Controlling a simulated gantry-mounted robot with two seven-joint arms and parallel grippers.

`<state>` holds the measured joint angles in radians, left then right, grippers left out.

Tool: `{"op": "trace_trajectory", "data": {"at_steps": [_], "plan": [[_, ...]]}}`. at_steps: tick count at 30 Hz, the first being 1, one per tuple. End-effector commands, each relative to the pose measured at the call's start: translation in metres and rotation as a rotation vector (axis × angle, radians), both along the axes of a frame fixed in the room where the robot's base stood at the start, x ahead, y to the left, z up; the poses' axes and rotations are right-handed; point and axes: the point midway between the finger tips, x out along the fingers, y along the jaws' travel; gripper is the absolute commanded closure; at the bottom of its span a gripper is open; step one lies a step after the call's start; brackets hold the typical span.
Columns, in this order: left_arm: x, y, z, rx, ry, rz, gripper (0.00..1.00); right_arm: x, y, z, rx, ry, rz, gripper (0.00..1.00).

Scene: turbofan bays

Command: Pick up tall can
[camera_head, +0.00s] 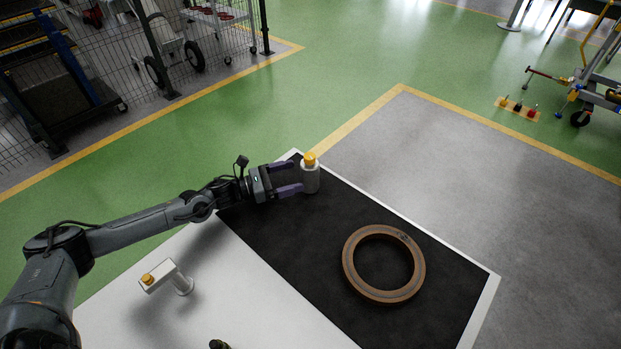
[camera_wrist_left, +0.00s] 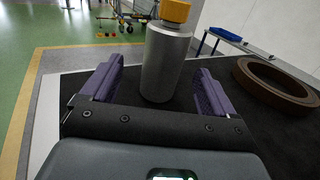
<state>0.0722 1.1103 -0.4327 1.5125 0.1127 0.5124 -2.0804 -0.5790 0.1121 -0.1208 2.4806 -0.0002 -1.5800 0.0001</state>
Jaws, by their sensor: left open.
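The tall can (camera_head: 311,178) is a grey-silver cylinder with an orange-yellow cap. It stands upright on the black mat (camera_head: 262,222) near the mat's far corner. My left gripper (camera_head: 300,180) is open, with its purple fingers pointing at the can. In the left wrist view the can (camera_wrist_left: 164,65) stands centred ahead, between the lines of the two fingers (camera_wrist_left: 158,85), with a gap visible on each side. I cannot tell how far the can sits between the fingertips. My right gripper is not in view.
A brown ring (camera_head: 348,262) lies on the mat to the right of the can. A small dark green object (camera_head: 218,344) shows at the bottom edge. The mat between can and ring is clear.

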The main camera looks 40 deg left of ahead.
Motion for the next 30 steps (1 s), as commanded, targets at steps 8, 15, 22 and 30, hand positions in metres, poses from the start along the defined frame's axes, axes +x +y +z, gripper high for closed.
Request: {"op": "trace_trajectory", "data": {"at_steps": [8,15,22,30], "plan": [[0.018,-0.011,0.000,0.000,0.001,0.000,0.12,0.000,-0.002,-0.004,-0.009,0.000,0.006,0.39],[0.033,-0.024,-0.002,-0.004,-0.002,0.000,0.12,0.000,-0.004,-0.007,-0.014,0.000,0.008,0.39],[0.055,-0.039,-0.005,-0.002,-0.001,0.002,0.12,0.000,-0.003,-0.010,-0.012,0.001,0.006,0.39],[0.061,-0.043,-0.005,-0.001,0.003,0.000,0.12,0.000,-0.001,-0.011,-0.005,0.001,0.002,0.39]]}}
